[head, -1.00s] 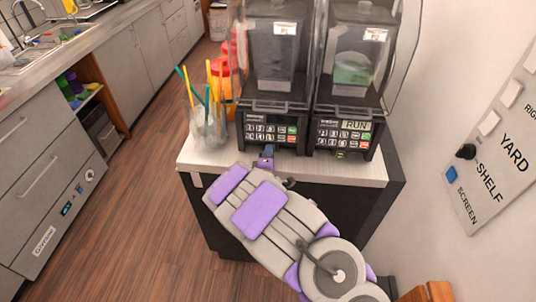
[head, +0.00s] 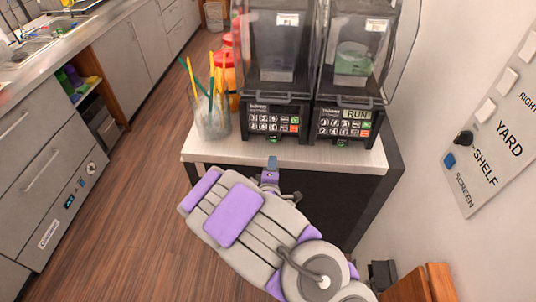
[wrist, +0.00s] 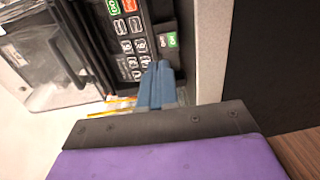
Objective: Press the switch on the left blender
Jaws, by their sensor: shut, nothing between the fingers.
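The left blender (head: 277,60) stands on the counter with a dark jug and a black keypad panel (head: 273,121). Its small green-marked switch (head: 274,139) is at the panel's lower edge. In the wrist view a switch with green lettering (wrist: 172,41) sits beside the keypad (wrist: 128,35). My gripper (head: 272,162) is shut and empty, low in front of the left blender by the counter's front edge. In the wrist view its blue fingers (wrist: 160,72) point toward the panel, close below the switch and apparently apart from it.
The right blender (head: 352,65) stands close beside, with green contents and RUN on its display (head: 357,114). A glass of straws (head: 212,118) and red-orange bottles (head: 227,70) are to the left. The counter (head: 325,158) is bare in front. A wall panel (head: 495,130) is at right.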

